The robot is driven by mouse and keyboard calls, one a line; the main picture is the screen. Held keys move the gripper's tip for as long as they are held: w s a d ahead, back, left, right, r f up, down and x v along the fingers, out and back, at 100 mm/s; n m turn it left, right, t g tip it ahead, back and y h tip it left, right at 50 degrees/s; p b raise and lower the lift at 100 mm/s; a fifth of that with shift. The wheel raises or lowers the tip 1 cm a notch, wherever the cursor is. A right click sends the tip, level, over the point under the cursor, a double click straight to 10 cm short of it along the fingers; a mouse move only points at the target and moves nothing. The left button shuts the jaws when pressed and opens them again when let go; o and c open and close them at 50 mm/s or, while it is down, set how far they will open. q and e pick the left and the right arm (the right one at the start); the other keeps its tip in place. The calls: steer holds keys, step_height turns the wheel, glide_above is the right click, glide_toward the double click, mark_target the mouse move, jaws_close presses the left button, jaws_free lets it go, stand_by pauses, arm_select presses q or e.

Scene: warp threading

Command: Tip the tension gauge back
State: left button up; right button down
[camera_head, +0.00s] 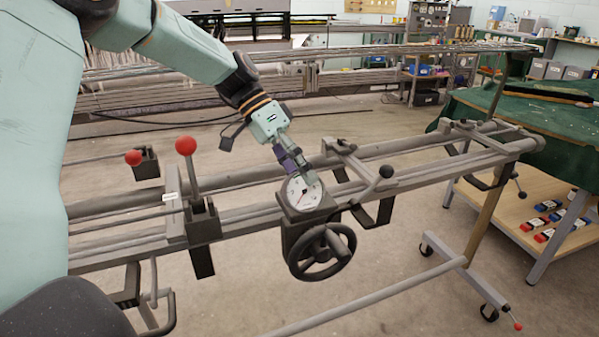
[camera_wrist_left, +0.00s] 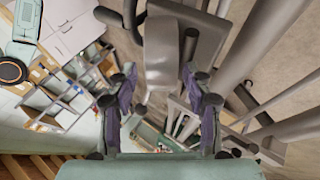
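The tension gauge (camera_head: 304,193) has a white round dial in a dark square housing. It sits on the grey rail frame above a black handwheel (camera_head: 323,251), its face tilted upward. My left gripper (camera_head: 300,167) is at the gauge's upper edge, over the back of the dial. In the left wrist view its two purple fingers (camera_wrist_left: 160,78) are spread apart, with a grey rounded part (camera_wrist_left: 168,55) at the top between them. I cannot tell whether the fingers touch the gauge. My right gripper is not in view.
Red-knobbed levers (camera_head: 186,146) stand on the rail left of the gauge. A black-knobbed lever (camera_head: 386,172) is close on its right. A green-covered table (camera_head: 540,128) is at the right.

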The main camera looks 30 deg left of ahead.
arm_select(q)
jaws_close()
steer(key=p, duration=0.1)
steer(key=h+p, duration=0.1)
steer(key=shift+w+a+g+p, duration=0.2)
steer(key=shift+a+g+p, duration=0.1)
steer(key=shift+p, duration=0.1)
steer(key=shift+w+a+n+h, duration=0.2)
steer(key=shift+n+h, duration=0.1)
steer(key=shift+h, duration=0.3)
steer(key=shift+f+g, duration=0.1)
steer(key=shift+g, duration=0.4)
steer(key=shift+w+a+f+n+g+h, duration=0.1)
steer(key=shift+w+a+n+g+h, duration=0.15)
steer(key=shift+h, duration=0.65)
steer(key=shift+o, duration=0.4)
jaws_free()
